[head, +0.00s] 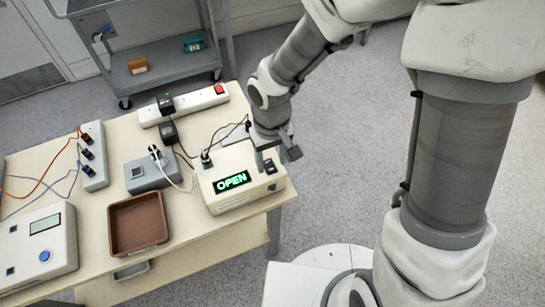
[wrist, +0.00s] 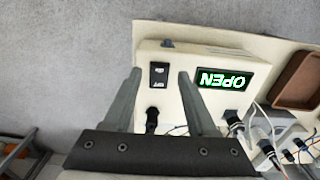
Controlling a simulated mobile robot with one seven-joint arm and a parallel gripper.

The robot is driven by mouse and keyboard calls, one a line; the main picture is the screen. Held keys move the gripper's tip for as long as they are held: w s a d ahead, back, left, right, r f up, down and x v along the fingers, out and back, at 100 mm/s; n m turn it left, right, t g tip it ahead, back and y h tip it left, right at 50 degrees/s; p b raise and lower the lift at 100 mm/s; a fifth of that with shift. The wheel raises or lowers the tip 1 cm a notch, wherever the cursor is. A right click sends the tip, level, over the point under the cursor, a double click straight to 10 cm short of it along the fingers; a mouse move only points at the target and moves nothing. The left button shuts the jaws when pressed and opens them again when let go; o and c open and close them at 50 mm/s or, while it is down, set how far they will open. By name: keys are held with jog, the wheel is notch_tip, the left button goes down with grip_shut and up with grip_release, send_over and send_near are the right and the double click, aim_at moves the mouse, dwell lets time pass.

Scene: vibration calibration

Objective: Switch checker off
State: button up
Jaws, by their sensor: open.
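The checker is a cream box (head: 235,199) at the table's right end, with a lit green "OPEN" display (head: 232,181). The checker also shows in the wrist view (wrist: 180,58), its display (wrist: 224,80) upside down. A black rocker switch (wrist: 159,75) is on its top face, beside the display. My gripper (head: 277,158) is over the switch end of the checker, pointing down. In the wrist view my gripper (wrist: 160,73) is open and empty, with the switch between its fingertips in the picture. I cannot tell whether the fingers touch the box.
Cables and plugs (wrist: 236,122) stand at the checker's edge. A brown tray (head: 138,223), a grey socket box (head: 149,172) and a white power strip (head: 184,104) with a red switch share the table. A grey trolley (head: 168,66) stands behind. Floor right of the table is clear.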

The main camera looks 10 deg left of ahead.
jog(key=shift+f, duration=0.8)
grip_shut()
